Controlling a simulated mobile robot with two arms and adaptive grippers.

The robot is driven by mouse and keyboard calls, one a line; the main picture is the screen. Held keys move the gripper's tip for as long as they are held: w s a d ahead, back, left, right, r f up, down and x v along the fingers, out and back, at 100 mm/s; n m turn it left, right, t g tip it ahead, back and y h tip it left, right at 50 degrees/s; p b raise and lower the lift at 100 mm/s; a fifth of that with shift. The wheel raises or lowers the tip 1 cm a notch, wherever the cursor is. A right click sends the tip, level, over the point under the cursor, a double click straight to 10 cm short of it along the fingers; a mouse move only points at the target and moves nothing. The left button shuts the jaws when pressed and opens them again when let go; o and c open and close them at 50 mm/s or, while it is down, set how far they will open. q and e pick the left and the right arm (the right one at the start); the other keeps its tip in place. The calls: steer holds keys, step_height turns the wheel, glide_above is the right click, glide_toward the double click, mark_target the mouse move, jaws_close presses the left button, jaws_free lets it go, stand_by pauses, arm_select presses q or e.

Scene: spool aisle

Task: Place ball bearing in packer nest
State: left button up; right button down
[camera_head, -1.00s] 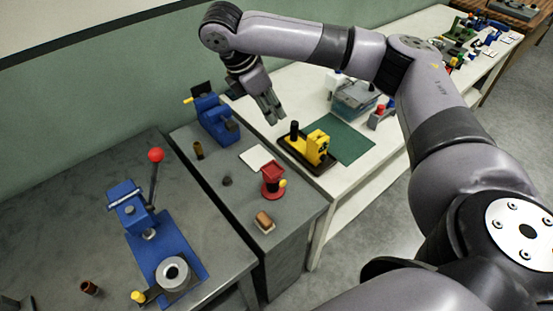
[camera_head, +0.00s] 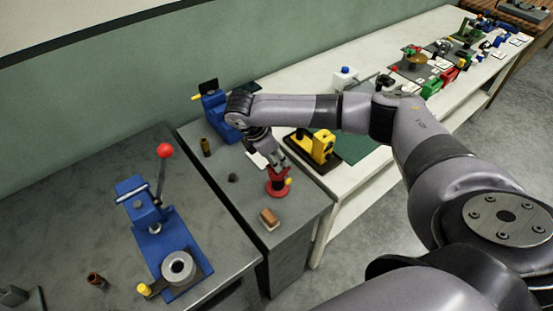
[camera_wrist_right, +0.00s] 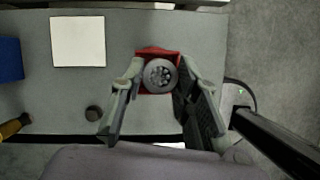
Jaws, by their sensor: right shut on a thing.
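The red packer's rim (camera_wrist_right: 158,50) shows around and beneath the bearing. The bearing hides the nest, and I cannot tell whether they touch. My left gripper is not in view.
A white card (camera_wrist_right: 78,41) and a small dark cylinder (camera_wrist_right: 93,113) lie near the packer. A brown block (camera_head: 268,218) sits in front, and a yellow device (camera_head: 316,146) stands to the right. A blue press (camera_head: 152,215) with a red-knobbed lever is on the left bench.

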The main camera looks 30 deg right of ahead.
steer(key=shift+f, duration=0.8)
steer(key=shift+s+f, duration=0.1)
steer(key=shift+s, duration=0.05)
steer(key=c, duration=1.2)
jaws_free()
steer(key=shift+f, duration=0.1)
steer(key=shift+a+r, duration=0.25)
steer(key=shift+r, duration=0.25)
steer(key=b+v, duration=0.2)
steer(key=v, duration=0.9)
steer(key=shift+r+b, duration=0.2)
steer(key=shift+b, duration=0.15)
steer(key=shift+d, duration=0.1)
